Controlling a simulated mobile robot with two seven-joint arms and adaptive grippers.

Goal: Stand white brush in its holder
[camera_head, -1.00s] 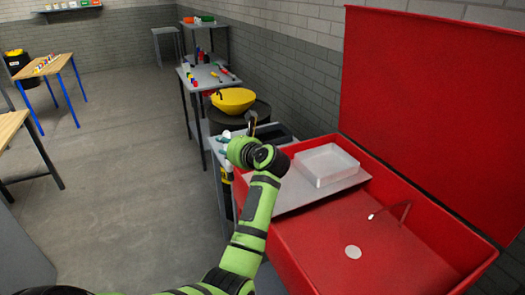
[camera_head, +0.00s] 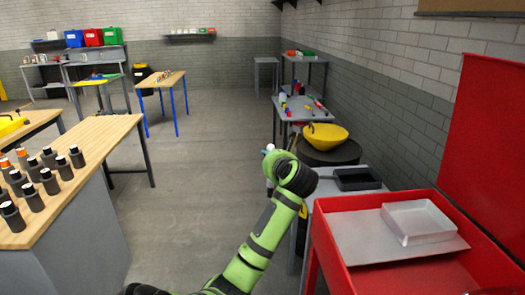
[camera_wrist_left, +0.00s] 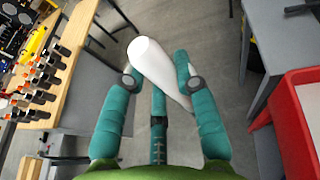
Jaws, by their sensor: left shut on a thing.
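No bristles can be made out. In the head view, the gripper is mostly hidden behind my green left arm; a small pale tip (camera_head: 269,149) shows beside the wrist. It is held in the air over the floor, left of the grey side table. I cannot tell which thing is the brush's holder. My right gripper is not in view.
A wooden-topped bench (camera_head: 92,150) at left bears several dark cylinders with white or orange tops (camera_head: 45,158). Floor between is clear.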

